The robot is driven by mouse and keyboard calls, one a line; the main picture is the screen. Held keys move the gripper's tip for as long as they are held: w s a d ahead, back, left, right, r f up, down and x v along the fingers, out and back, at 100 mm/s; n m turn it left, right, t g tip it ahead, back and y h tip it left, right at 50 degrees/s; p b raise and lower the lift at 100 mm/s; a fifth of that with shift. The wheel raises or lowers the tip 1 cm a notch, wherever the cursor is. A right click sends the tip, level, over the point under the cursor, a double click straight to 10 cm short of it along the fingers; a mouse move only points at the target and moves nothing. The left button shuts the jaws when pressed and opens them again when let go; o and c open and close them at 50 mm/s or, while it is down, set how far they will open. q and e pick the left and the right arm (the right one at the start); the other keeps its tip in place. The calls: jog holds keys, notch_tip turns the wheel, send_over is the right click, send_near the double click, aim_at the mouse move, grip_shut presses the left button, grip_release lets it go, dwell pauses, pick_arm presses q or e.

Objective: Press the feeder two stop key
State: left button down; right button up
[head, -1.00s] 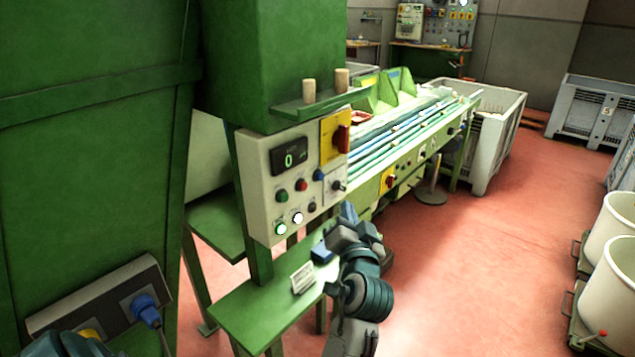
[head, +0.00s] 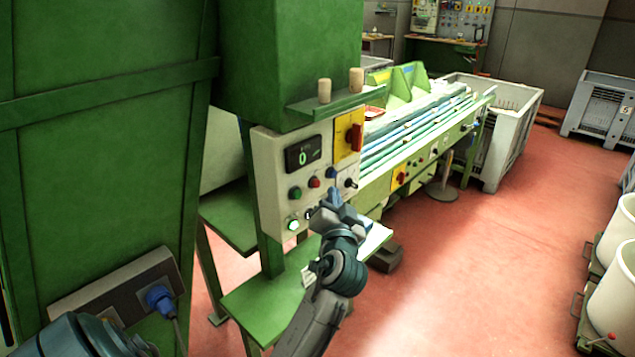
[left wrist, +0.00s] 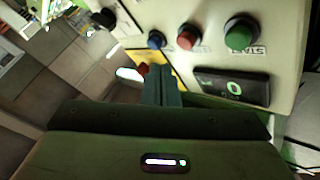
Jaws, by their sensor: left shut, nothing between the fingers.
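The control panel (head: 268,160) is a pale box with a display reading 0. It carries a green button (head: 295,192), a red button (head: 314,183) and a blue button (head: 331,172) in a row. These also show in the left wrist view: green (left wrist: 241,30), red (left wrist: 187,36), blue (left wrist: 156,40). Label text is too small to read for a feeder number. My left gripper (head: 329,198) is shut and empty, in front of the panel's lower right, just below the red and blue buttons. In the left wrist view its fingers (left wrist: 161,80) point toward the blue button. My right gripper is not in view.
A red rotary switch (head: 354,138) sits on a yellow plate, with a dark selector knob (head: 350,183) below. A lit button (head: 293,225) is at the panel's bottom. A green shelf (head: 250,300) lies below. Red floor (head: 470,260) is open to the right.

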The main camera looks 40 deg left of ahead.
aim_at(316, 184)
pick_arm(q)
jog(key=shift+w+a, duration=0.1)
jog(key=shift+a, duration=0.8)
dwell(1.0)
jog(key=shift+a, duration=0.1)
dwell(0.4)
jog(key=shift+a, duration=0.3)
